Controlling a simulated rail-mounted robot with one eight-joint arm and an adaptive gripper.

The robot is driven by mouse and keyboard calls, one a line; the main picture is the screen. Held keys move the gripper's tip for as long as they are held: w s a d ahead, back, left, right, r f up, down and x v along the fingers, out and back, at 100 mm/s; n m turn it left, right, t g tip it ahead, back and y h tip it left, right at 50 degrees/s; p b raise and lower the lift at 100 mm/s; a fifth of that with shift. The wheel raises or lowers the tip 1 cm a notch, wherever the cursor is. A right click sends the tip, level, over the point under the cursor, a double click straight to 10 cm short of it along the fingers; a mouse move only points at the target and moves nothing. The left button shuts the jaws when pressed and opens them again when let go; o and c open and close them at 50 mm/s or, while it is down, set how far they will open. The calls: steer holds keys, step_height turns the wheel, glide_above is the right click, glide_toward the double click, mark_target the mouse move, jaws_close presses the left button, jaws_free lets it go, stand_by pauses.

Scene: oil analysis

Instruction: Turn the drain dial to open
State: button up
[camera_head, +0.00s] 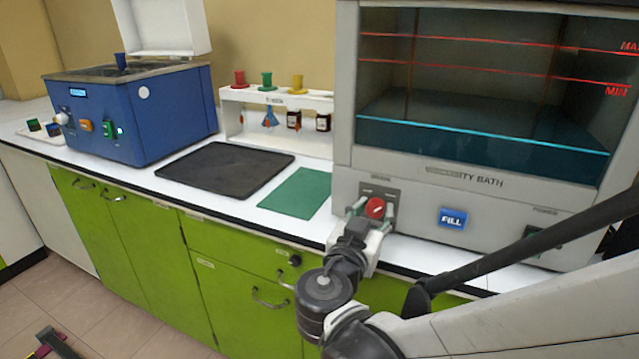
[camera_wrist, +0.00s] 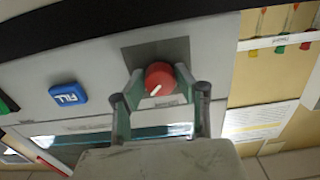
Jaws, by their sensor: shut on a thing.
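The red drain dial (camera_head: 375,207) is on a grey plate at the lower left of the bath's front panel. A white pointer line runs across its face. It shows again in the wrist view (camera_wrist: 159,75), where the white line slants to the lower left. My gripper (camera_head: 373,210) is at the dial with one finger on each side and is shut on it. The wrist view shows my gripper's two fingers (camera_wrist: 158,83) flanking the dial. The word above the dial is too small to read surely.
The bath (camera_head: 346,120) holds low blue-tinted liquid, below the red MIN and MAX lines. A blue FILL button (camera_head: 452,218) and a power switch (camera_head: 543,240) lie to the dial's right. A green mat (camera_head: 297,192), black tray (camera_head: 225,168), white rack (camera_head: 232,110) and blue machine (camera_head: 160,120) stand left.

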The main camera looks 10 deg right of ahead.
steer(key=o, duration=1.1)
steer(key=shift+v, duration=6.05)
steer(key=shift+d, duration=0.1)
